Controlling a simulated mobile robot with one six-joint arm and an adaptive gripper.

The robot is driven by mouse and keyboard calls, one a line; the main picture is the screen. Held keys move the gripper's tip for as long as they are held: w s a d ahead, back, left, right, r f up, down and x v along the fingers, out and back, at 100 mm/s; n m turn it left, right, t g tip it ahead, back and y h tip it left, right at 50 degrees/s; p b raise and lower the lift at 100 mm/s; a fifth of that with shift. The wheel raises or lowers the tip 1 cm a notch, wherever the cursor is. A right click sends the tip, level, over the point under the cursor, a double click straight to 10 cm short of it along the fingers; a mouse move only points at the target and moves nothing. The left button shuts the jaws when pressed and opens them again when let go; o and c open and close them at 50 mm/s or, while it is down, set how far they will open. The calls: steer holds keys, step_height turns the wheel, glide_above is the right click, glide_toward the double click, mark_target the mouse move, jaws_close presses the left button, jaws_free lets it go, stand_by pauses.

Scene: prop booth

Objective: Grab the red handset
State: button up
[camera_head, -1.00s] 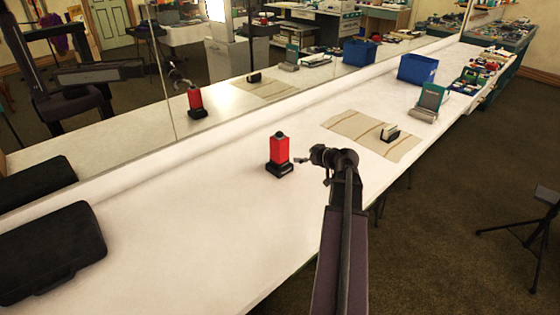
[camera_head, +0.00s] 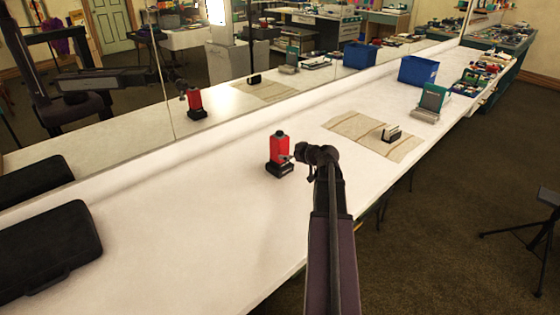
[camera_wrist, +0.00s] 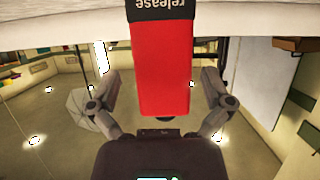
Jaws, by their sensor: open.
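The red handset (camera_head: 278,147) stands upright in a black base on the white counter, in the middle of the head view. My gripper (camera_head: 289,158) is at its right side, at about mid-height. In the wrist view the red handset (camera_wrist: 162,60) appears upside down, and the black base (camera_wrist: 160,8) shows the word "release". The open fingers of my gripper (camera_wrist: 161,85) lie to the left and right of the handset, with a gap on each side. I cannot tell whether any part touches it.
A black case (camera_head: 48,250) lies at the front left. A striped cloth (camera_head: 360,130) with a small black-and-white block (camera_head: 391,134) lies to the right. Farther back are a green-backed device (camera_head: 431,101) and a blue bin (camera_head: 418,71). A mirror (camera_head: 230,100) runs along the counter's back.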

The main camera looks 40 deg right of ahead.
mark_target(280, 145)
steer(key=shift+b+x, duration=1.05)
steer(key=shift+x, duration=1.6)
steer(key=shift+s+a, duration=0.1)
steer(key=shift+a, duration=0.05)
steer(key=c, duration=1.1)
steer(key=shift+r, duration=0.2)
step_height(280, 145, up, 3)
steer(key=p, duration=0.3)
steer(key=s, duration=0.5)
steer(key=s+r+p, duration=0.1)
steer(key=s, duration=0.4)
steer(key=s+d+p, duration=0.1)
steer(key=s, duration=0.5)
steer(key=shift+r, duration=0.35)
